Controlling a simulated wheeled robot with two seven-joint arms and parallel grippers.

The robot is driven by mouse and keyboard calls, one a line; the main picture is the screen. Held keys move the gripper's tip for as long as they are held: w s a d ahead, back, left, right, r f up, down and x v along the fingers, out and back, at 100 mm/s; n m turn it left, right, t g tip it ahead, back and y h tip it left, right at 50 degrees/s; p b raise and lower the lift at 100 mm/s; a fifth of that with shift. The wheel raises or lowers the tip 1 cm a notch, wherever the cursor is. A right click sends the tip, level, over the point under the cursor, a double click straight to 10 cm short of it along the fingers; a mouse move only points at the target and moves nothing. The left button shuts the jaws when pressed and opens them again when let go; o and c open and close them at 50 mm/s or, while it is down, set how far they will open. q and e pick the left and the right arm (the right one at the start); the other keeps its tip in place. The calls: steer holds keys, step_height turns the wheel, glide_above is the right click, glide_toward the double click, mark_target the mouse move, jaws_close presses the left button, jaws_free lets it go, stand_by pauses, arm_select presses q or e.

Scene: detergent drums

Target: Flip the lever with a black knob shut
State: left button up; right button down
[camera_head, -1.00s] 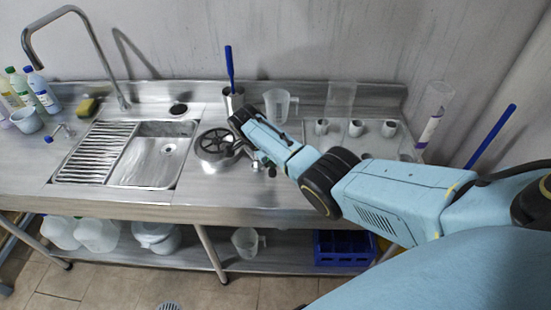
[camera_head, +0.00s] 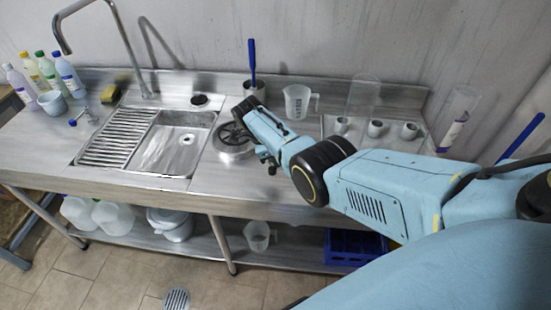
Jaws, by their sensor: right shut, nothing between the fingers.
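A round metal drum fitting with a black spoked wheel on top (camera_head: 233,137) stands on the steel counter, right of the sink. A small dark knob (camera_head: 271,167) shows at its front right, under my right forearm; I take it for the lever's black knob. The lever's arm is mostly hidden, so I cannot tell its angle. My right gripper (camera_head: 242,112) is at the drum's far side, above the wheel in the picture. It is shut and empty; whether it touches anything is unclear. My left gripper is out of view.
A small tap with a blue knob (camera_head: 79,118) stands left of the sink (camera_head: 178,142). Behind my right arm are a brush holder (camera_head: 254,92), a clear jug (camera_head: 297,102) and a tray with several cups (camera_head: 375,129).

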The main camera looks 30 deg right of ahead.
stand_by(0.5)
steer(key=shift+s+d+r+p, duration=0.25)
steer(key=shift+d+p, duration=0.15)
steer(key=shift+p, duration=0.2)
step_height(320, 180, up, 10)
steer(key=p, duration=0.2)
steer(key=shift+w+a+f+p, duration=0.15)
steer(key=shift+a+p, duration=0.1)
steer(key=shift+p, duration=0.05)
